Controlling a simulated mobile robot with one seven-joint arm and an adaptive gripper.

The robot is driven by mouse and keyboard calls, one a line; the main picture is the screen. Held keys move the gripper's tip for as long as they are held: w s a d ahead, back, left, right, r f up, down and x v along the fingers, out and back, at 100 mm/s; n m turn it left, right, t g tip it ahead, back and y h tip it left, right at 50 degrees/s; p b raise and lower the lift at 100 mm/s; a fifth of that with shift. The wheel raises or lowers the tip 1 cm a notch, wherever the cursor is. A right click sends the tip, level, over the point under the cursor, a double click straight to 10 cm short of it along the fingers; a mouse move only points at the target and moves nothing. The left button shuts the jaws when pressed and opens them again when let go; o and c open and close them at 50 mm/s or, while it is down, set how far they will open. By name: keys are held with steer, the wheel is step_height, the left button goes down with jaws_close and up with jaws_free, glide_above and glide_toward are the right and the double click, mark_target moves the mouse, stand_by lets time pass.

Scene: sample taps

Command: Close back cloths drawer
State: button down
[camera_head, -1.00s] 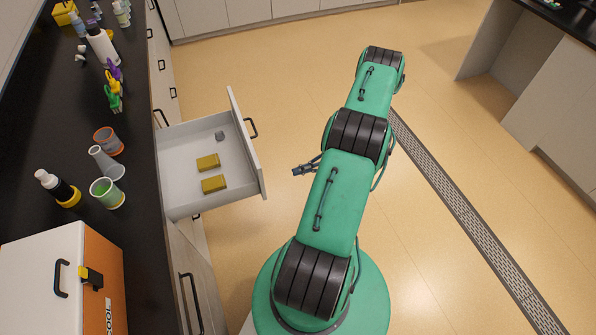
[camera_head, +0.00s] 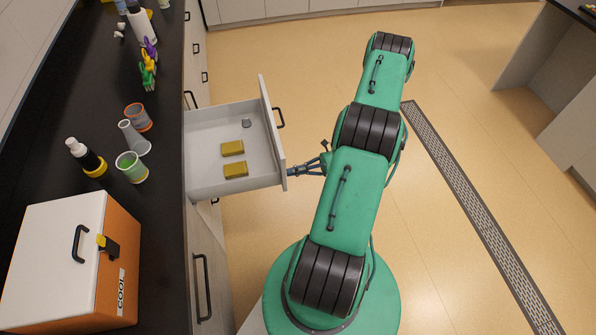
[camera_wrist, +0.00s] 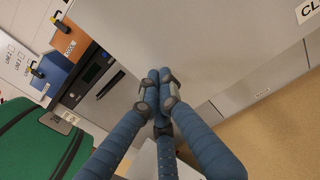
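The open drawer (camera_head: 272,130) sticks out from the counter at the left in the head view. It holds two yellow blocks, perhaps folded cloths (camera_head: 234,158), and a small grey item (camera_head: 246,123). Its front has a black handle (camera_head: 279,117). My gripper (camera_head: 291,172) is at the near end of the drawer front, on its outer side. In the wrist view its blue fingers (camera_wrist: 160,76) are shut, tips together with nothing between them, over a grey panel (camera_wrist: 215,50). I cannot tell whether the tips touch the panel.
On the dark counter (camera_head: 150,210) stand a white and orange cool box (camera_head: 115,260), cups (camera_head: 131,167) and bottles (camera_head: 86,157). Closed cabinets with black handles (camera_head: 203,288) line the counter. The floor (camera_head: 330,70) beyond the drawer is clear.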

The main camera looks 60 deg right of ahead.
stand_by(0.4)
steer(key=p+x, duration=0.2)
steer(key=x, duration=3.5)
steer(key=shift+w+a+f, duration=0.1)
steer(key=shift+w+a, duration=0.2)
steer(key=p, duration=0.1)
glide_above(236, 192)
steer(key=shift+w, duration=0.2)
